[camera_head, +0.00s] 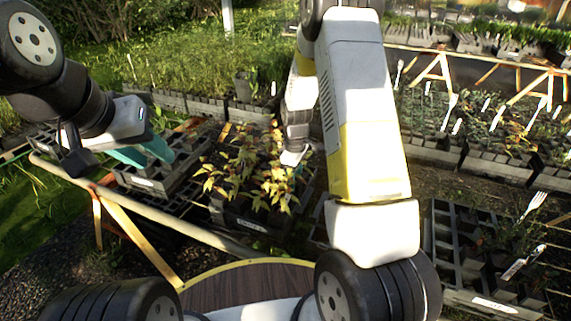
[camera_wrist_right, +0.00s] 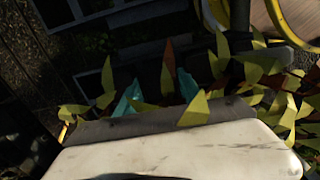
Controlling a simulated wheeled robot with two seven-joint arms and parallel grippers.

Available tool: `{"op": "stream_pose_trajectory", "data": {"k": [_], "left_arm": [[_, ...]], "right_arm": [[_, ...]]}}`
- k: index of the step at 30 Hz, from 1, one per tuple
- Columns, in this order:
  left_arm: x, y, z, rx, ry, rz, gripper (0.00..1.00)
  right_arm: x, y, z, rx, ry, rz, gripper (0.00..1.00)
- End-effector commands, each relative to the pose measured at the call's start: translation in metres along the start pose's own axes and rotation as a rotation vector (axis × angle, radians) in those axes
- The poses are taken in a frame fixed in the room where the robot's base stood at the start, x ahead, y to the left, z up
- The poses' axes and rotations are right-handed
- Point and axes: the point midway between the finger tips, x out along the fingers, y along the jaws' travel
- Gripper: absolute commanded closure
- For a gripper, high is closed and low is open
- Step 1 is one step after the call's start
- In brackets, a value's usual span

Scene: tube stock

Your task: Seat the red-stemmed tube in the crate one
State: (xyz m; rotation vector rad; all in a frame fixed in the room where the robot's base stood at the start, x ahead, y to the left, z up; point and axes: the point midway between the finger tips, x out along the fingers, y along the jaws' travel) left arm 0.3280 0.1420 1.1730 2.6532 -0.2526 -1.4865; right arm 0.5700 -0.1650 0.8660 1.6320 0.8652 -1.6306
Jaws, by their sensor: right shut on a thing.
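My right gripper (camera_head: 292,172) is low at the right edge of the leafy crate in the head view. In the right wrist view, its teal fingers (camera_wrist_right: 158,92) stand around a seedling tube whose leaves, one of them reddish (camera_wrist_right: 168,70), show between and around them. The tube body and stem colour are hidden. A dark crate (camera_head: 232,216) in the middle holds several yellow-green seedlings with reddish leaves (camera_head: 250,170); its front label is too small to read surely. My left gripper (camera_head: 142,154) is open and empty above the left crate.
A dark, mostly empty crate (camera_head: 145,183) stands at the left behind a wooden rail (camera_head: 150,212). My right arm hides the ground between.

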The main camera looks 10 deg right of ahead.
Motion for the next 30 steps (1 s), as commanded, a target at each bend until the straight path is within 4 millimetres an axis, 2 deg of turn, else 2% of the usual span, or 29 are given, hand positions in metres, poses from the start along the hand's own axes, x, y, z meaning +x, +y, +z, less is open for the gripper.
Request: {"op": "stream_pose_trajectory", "data": {"k": [15, 30], "left_arm": [[0.0, 0.0, 0.0, 0.0, 0.0, 0.0, 0.64], [0.0, 0.0, 0.0, 0.0, 0.0, 0.0, 0.64]], "right_arm": [[0.019, 0.0, 0.0, 0.001, 0.001, 0.001, 1.0], [0.021, 0.0, 0.0, 0.001, 0.001, 0.0, 1.0]]}}
